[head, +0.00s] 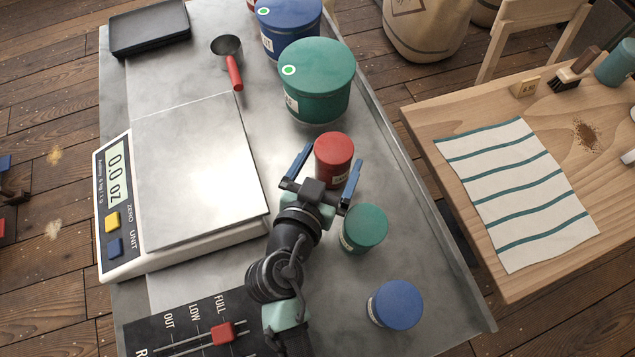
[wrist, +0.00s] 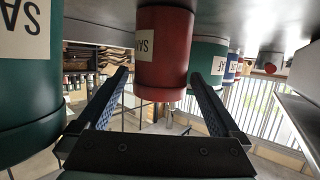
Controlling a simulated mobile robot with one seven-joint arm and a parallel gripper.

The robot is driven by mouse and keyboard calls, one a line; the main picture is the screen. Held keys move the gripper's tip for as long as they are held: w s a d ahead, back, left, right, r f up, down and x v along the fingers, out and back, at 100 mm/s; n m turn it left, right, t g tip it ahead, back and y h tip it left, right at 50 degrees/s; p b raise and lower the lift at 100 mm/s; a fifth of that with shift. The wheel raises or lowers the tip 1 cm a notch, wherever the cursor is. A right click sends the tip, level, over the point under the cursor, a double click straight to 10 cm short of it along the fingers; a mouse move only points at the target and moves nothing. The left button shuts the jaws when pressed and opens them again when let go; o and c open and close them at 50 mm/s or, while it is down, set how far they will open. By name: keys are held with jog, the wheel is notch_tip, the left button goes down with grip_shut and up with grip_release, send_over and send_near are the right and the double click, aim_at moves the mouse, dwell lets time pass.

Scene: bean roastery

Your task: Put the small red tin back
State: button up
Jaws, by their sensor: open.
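The small red tin (head: 333,158) stands upright on the metal counter, between the large green tin and the small green tin. My gripper (head: 326,170) is open, with one finger on each side of the red tin. In the wrist view the red tin (wrist: 163,52) shows upside down between the two open fingers (wrist: 165,88), with a gap on each side. Part of its pale label shows. I cannot tell whether either finger touches it.
The large green tin (head: 317,82) and large blue tin (head: 287,27) stand behind. The small green tin (head: 363,229) and small blue tin (head: 396,304) stand in front. A scale (head: 118,262) is at the left, with a scoop (head: 233,72) behind. A wooden table (head: 420,120) is at the right.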

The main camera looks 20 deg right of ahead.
jog(key=b+v, duration=0.1)
jog(key=v, duration=0.6)
jog(key=w+a+r+n+t+y, duration=0.15)
jog(key=w+r+t, duration=0.35)
jog(key=r, duration=0.7)
jog(key=w+a+r+n+t+y, duration=0.1)
jog(key=w+a+r+t, duration=0.1)
jog(key=w+r, duration=0.75)
jog(key=s+a+r+n+t+y, duration=0.1)
jog(key=s+r+t+y, duration=0.1)
jog(key=r, duration=0.8)
jog(key=s+a+r+n+t+y, duration=0.1)
jog(key=s+r+t, duration=0.3)
jog(key=r, duration=0.7)
jog(key=s+a+r+n+t+y, duration=0.1)
jog(key=s+r+n+t+y, duration=0.2)
jog(key=r, duration=0.7)
jog(key=shift+s+a+r, duration=0.2)
jog(key=shift+s+a, duration=0.2)
jog(key=shift+s, duration=0.7)
